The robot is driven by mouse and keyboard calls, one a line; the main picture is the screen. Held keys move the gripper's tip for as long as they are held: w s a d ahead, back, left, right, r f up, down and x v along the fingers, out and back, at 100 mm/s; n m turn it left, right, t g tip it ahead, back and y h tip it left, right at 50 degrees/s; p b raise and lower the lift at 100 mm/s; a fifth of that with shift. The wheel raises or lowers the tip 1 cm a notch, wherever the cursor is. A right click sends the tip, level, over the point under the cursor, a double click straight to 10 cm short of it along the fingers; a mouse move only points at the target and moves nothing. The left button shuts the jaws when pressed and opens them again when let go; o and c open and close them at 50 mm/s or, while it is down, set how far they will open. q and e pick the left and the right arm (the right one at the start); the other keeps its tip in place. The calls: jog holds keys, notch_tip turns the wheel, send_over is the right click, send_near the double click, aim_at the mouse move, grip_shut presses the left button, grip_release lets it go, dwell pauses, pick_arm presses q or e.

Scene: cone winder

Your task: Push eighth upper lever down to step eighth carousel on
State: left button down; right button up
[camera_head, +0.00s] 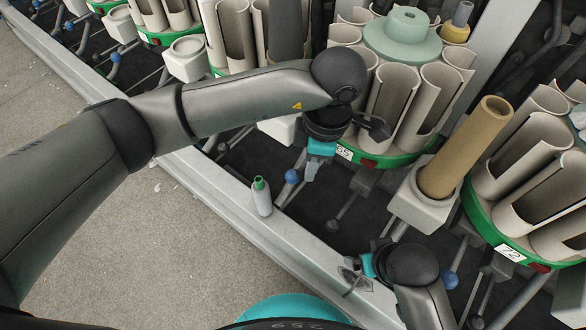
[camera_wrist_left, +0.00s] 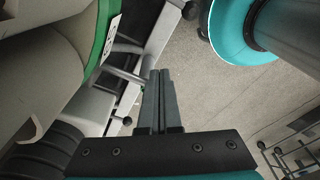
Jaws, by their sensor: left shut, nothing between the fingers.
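My left gripper (camera_head: 311,176) is shut and empty, pointing down in front of a carousel (camera_head: 372,161) with a green base ring and a number label. A lever with a blue ball knob (camera_head: 292,176) is just left of its fingertips; I cannot tell whether they touch. A black-knobbed lever (camera_head: 333,226) is lower right. In the left wrist view my closed fingers (camera_wrist_left: 160,75) point past the green ring (camera_wrist_left: 103,40), with a black knob (camera_wrist_left: 127,121) at left. My right gripper (camera_head: 352,279) is by the front rail, its jaw opening unclear. Which lever is eighth is not readable.
A brown tube (camera_head: 465,150) stands in a pale holder, right of the carousel. Another carousel (camera_head: 510,247) labelled 72 is at right, with a blue knob (camera_head: 450,280) nearby.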

pick_arm(q)
notch_tip(320, 180, up, 19)
jog(key=p, duration=0.6)
pick_arm(e)
notch_tip(320, 180, up, 6)
jog(key=shift+r, duration=0.25)
pick_arm(q)
jog(key=shift+r, duration=0.1)
